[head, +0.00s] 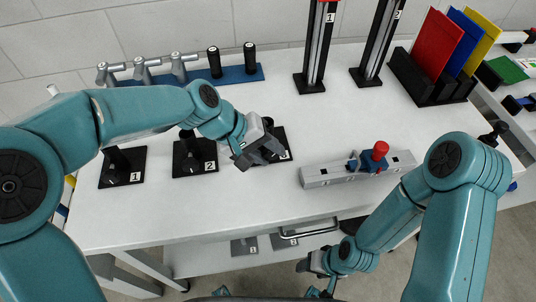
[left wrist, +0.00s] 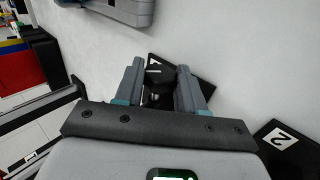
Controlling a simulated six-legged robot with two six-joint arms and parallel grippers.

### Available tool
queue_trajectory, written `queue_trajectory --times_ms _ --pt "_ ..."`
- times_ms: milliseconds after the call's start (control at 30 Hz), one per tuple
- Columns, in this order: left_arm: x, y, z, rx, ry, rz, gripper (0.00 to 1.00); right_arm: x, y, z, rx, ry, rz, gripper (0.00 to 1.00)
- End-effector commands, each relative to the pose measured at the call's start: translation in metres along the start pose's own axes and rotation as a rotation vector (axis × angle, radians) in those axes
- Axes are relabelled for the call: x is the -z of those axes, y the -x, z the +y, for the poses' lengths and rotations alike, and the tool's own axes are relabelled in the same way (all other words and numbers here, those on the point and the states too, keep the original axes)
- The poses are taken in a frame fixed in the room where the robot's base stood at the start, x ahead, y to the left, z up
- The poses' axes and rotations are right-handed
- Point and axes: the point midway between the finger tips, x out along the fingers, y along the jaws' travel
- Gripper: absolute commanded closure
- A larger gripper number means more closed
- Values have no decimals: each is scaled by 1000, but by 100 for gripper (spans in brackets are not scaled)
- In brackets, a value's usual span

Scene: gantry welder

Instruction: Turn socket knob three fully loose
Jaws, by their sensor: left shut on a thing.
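Socket three is a black plate (head: 278,137) on the white table, mostly behind my left gripper (head: 256,156), with part of its label showing. In the left wrist view its dark plate (left wrist: 198,72) lies at an angle past the fingers. The black knob (left wrist: 154,72) stands between the two grey fingers of my left gripper (left wrist: 156,80), which is shut on it. How far the knob is turned cannot be seen. My right gripper (head: 312,264) is low in front of the table, away from the sockets, and its jaws are too small to read.
Socket one (head: 122,168) and socket two (head: 195,156) stand to the left. A grey rail (head: 335,176) with a red-topped blue clamp (head: 376,157) lies to the right. Behind are a blue tool rack (head: 225,77), black posts and a holder with coloured plates (head: 436,45).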

Motion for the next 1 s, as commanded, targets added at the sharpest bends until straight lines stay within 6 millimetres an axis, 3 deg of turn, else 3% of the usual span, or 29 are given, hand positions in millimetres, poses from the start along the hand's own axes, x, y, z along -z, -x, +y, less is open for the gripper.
queue_trajectory --times_ms 300,333,400,767,867,1000 --pt "1 1 1 -3 -1 4 91 0 0 0 0 0 0 40" --pt "1 1 1 -3 -1 4 58 0 0 0 0 0 0 40" --pt "1 1 1 -3 -1 4 35 0 0 0 0 0 0 40" --pt "1 5 1 -2 0 2 35 0 1 0 0 0 0 40" --pt "1 19 1 -3 -1 4 35 0 2 -1 0 0 0 40" --pt "2 53 1 -4 -1 8 35 0 5 -2 0 0 0 40"
